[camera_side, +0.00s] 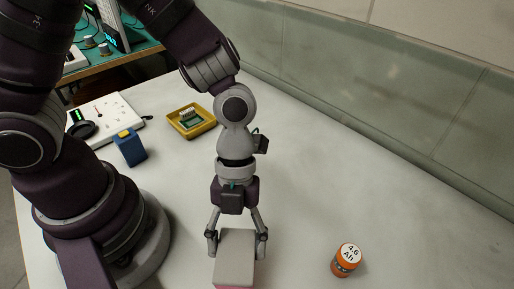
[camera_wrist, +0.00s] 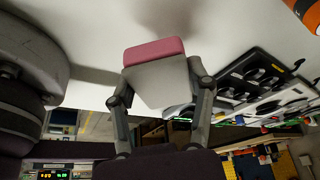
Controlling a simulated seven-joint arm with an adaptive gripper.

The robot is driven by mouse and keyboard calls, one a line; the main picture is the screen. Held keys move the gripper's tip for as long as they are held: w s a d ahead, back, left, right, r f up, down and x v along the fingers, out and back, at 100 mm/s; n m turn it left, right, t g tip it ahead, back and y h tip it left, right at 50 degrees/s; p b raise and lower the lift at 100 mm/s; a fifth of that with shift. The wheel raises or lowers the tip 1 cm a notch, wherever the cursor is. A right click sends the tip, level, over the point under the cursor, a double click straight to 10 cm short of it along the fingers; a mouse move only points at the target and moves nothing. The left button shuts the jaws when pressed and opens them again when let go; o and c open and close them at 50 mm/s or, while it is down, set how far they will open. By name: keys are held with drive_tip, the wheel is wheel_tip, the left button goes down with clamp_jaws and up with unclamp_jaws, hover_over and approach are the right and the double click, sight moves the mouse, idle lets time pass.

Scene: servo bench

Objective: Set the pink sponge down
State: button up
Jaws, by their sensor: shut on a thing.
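The pink sponge (camera_side: 235,265) is a block with a grey face and a pink layer at its lower end. My gripper (camera_side: 236,243) is shut on it, one finger on each side, at the bottom of the side view. The sponge's lower end is cut off there by the frame edge. In the wrist view, the sponge's pink layer (camera_wrist: 153,51) and grey face show between the fingers of my gripper (camera_wrist: 161,88). A soft shadow lies on the bench beyond the pink end. I cannot tell whether the sponge touches the bench.
An orange battery (camera_side: 346,262) marked 4.6 Ah stands to the right of the sponge. A yellow tray (camera_side: 205,127) with a circuit board, a blue block (camera_side: 130,149) and a white panel (camera_side: 118,112) sit farther back left. The pale bench (camera_side: 315,195) is clear around the sponge.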

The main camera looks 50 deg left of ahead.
sight(240, 259)
wheel_tip(240, 259, down, 5)
drive_tip(key=shift+r, duration=0.1)
drive_tip(key=shift+f, duration=0.2)
drive_tip(key=o, duration=0.9)
drive_tip(key=shift+o, duration=0.2)
drive_tip(key=shift+w, duration=0.1)
drive_tip(key=v, duration=1.2)
drive_tip(key=a+r+n+t+y, duration=0.1)
drive_tip(key=a+r+n+t, duration=0.3)
drive_tip(key=n, duration=0.9)
drive_tip(key=a+r+n+t+y, duration=0.2)
drive_tip(key=a+r+n+t, duration=0.3)
drive_tip(key=n, duration=0.9)
drive_tip(key=a, duration=0.3)
drive_tip(key=shift+a+r, duration=0.3)
drive_tip(key=shift+a, duration=0.1)
